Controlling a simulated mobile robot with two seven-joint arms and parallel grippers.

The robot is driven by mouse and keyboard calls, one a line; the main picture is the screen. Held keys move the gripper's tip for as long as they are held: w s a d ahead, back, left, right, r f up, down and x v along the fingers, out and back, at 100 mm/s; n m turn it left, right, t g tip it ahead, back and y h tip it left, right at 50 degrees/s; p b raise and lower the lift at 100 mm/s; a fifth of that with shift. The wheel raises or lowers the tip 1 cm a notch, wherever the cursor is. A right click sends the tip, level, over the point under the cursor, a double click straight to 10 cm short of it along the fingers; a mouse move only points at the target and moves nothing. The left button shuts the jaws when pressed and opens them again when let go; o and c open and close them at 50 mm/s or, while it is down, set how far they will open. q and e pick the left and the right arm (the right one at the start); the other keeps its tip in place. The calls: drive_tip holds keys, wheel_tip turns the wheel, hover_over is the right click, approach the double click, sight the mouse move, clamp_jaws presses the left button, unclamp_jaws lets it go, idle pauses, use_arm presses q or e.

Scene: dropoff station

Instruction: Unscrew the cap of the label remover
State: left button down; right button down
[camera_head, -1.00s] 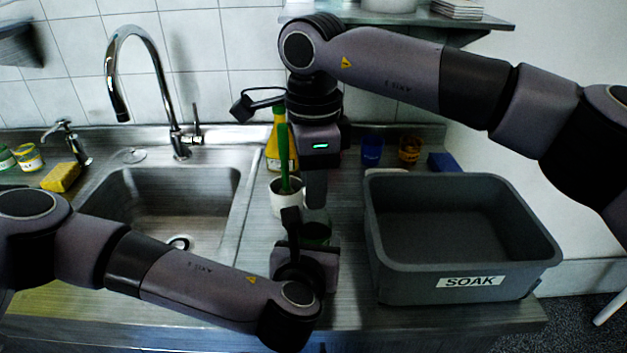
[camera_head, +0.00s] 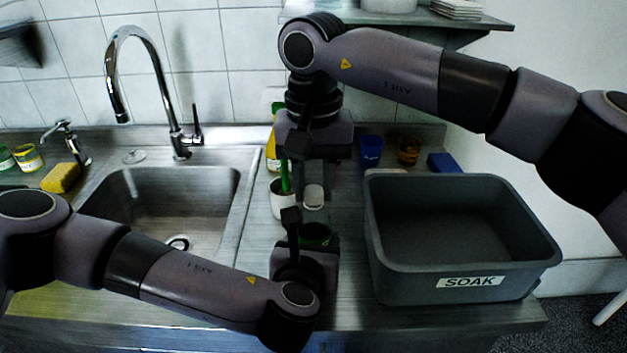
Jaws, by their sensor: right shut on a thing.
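A dark green container (camera_head: 316,232), which may be the label remover, stands on the counter right of the white cup, mostly hidden behind my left gripper. I cannot read a label on it. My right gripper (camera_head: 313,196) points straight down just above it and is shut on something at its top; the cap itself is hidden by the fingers. My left gripper (camera_head: 304,250) is low in front of the container, at its near side. Its fingers are hidden by its own body, so I cannot tell whether they touch the container.
A white cup (camera_head: 282,205) with a green-handled tool stands close on the left. A yellow bottle (camera_head: 272,155) is partly hidden behind. The grey SOAK bin (camera_head: 460,266) is on the right, the sink (camera_head: 170,205) on the left. A blue cup (camera_head: 371,152) and amber cup (camera_head: 409,150) stand behind.

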sight(313, 191)
drive_tip(key=shift+r, duration=0.2)
idle(0.6)
drive_tip(key=shift+r, duration=0.95)
drive_tip(key=shift+r, duration=2)
use_arm(q)
drive_tip(key=shift+c, duration=0.7)
unclamp_jaws()
